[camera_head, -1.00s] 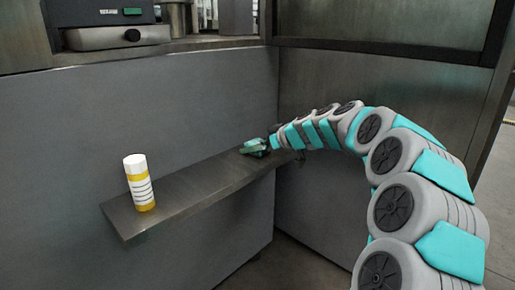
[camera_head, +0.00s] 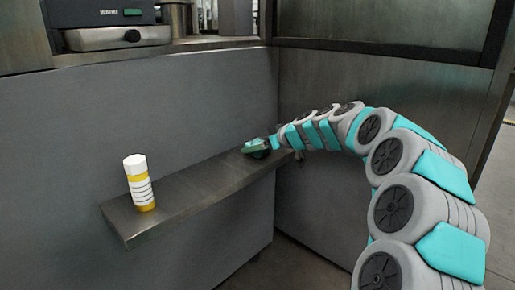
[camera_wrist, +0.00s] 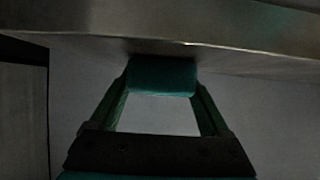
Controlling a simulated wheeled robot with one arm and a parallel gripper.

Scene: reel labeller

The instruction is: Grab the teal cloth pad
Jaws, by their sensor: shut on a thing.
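The teal cloth pad (camera_head: 255,145) is at the far end of the narrow metal shelf in the head view. It also shows in the wrist view as a dark teal block (camera_wrist: 162,75) between the two fingertips. My gripper (camera_wrist: 162,82) is shut on it, one finger at each side. In the head view my gripper (camera_head: 266,148) is small and partly hidden by the pad and my wrist. I cannot tell whether the pad still touches the shelf.
The metal shelf (camera_head: 190,203) runs along the grey wall panel, its edge close to the pad in the wrist view (camera_wrist: 70,48). A white and yellow bottle (camera_head: 141,184) stands upright on its near end. Between bottle and pad the shelf is clear.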

